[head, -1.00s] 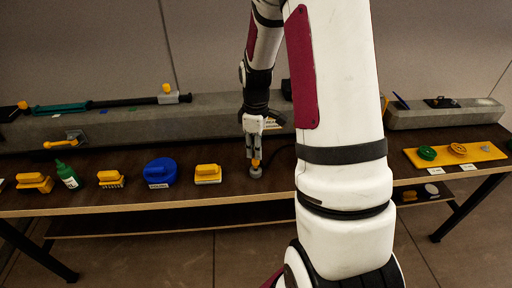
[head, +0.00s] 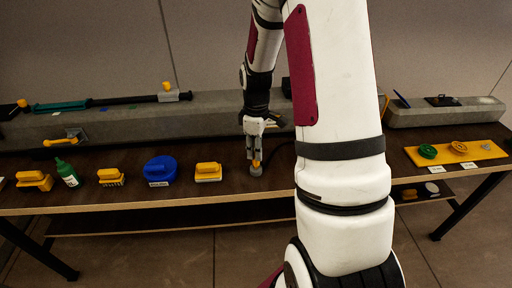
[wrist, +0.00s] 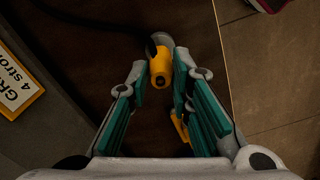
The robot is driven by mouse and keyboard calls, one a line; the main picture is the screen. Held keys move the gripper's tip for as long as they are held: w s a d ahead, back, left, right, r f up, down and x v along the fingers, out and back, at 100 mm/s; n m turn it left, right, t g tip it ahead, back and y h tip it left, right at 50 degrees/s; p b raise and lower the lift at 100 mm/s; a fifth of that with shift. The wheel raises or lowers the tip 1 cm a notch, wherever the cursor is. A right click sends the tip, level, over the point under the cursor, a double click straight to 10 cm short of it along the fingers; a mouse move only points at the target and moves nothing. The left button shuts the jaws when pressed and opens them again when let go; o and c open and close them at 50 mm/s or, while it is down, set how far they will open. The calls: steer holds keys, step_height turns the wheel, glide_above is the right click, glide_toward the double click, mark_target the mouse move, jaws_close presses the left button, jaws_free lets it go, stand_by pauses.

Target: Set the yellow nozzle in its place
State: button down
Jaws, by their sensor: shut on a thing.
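The yellow nozzle (head: 256,163) stands low over the dark table top, near its front edge, with a grey round piece (head: 257,171) at its lower end. In the wrist view the nozzle (wrist: 160,72) lies between my fingertips, its open yellow end facing the camera. The grey piece (wrist: 163,40) shows beyond it. My gripper (head: 254,158) is shut on the nozzle from above; its fingers (wrist: 158,75) show at either side in the wrist view. I cannot tell whether the grey piece is fixed to the nozzle or the table.
A dark hose (wrist: 105,22) runs beside the nozzle. To the left are a yellow brush (head: 208,172), a blue round container (head: 160,170) and a green bottle (head: 66,172). A long grey beam (head: 210,118) lies behind. A yellow board (head: 480,153) with wheels is at right.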

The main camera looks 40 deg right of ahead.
steer(key=shift+f+b, duration=0.3)
steer(key=shift+f, duration=0.55)
steer(key=c, duration=1.4)
jaws_free()
steer(key=shift+o, duration=0.2)
steer(key=shift+r, duration=0.1)
step_height(320, 180, up, 12)
steer(key=s+a+r+m+t+p, duration=0.1)
steer(key=s+a+r+m, duration=0.1)
steer(key=s+a+r, duration=0.4)
steer(key=s+a+r+m+t+p, duration=0.1)
steer(key=s+a+r+p, duration=0.1)
steer(key=s+a+r, duration=0.4)
steer(key=s+a+r+m+t+p, duration=0.2)
steer(key=s+a+r, duration=0.4)
steer(key=s, duration=0.4)
steer(key=shift+s+a+m, duration=0.2)
steer(key=shift+a+m, duration=0.6)
steer(key=shift+a, duration=0.1)
